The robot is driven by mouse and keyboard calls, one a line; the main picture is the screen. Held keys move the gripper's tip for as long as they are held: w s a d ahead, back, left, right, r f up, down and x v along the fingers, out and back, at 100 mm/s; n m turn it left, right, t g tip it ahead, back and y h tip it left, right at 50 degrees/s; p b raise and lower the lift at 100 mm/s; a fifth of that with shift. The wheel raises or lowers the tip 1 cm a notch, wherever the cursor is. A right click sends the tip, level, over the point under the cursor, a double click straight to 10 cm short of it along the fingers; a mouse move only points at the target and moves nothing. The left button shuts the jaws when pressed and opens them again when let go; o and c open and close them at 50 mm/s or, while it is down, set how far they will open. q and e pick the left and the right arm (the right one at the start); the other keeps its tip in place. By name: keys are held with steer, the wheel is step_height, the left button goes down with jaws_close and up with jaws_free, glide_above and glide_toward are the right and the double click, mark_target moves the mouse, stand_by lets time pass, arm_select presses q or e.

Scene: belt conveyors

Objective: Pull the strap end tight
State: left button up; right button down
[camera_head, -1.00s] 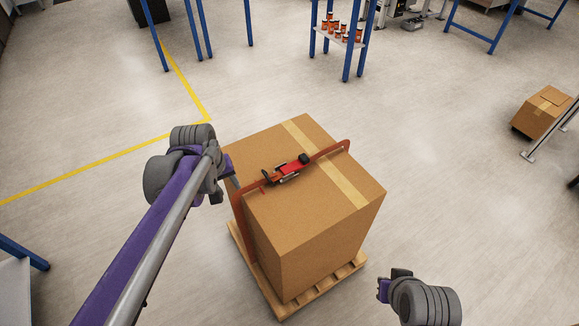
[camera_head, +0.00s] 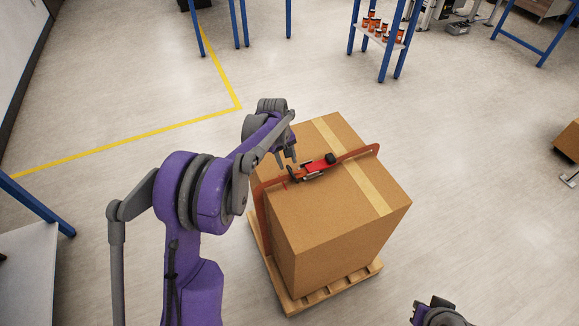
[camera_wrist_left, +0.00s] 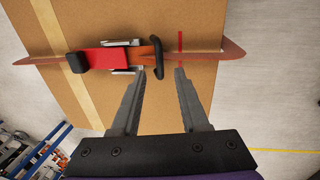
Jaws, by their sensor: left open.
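A brown carton (camera_head: 335,215) stands on a wooden pallet (camera_head: 325,295). An orange-red strap (camera_head: 262,215) runs over its top and down its side, standing off the carton in places. A red and black buckle (camera_head: 318,166) sits on the strap on top; it also shows in the wrist view (camera_wrist_left: 105,57). A thin red strip (camera_wrist_left: 180,42) crosses the strap beside the buckle's black bar; I cannot tell if it is the strap end. My left gripper (camera_head: 290,163) is open beside the buckle, its fingers (camera_wrist_left: 160,76) apart and empty below the black bar and strip. My right gripper (camera_head: 420,312) is partly cut off.
A table (camera_head: 30,262) with a blue leg stands at the left. A blue-legged rack (camera_head: 385,35) with several orange jars stands at the back. Another carton (camera_head: 568,142) is at the right edge. The floor around the pallet is clear.

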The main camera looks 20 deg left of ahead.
mark_target(290, 170)
arm_select(q)
steer(key=shift+w+d+f, duration=0.15)
steer(key=shift+f, duration=0.8)
steer(key=shift+w+d+f, duration=0.1)
steer(key=shift+f, duration=0.85)
jaws_close()
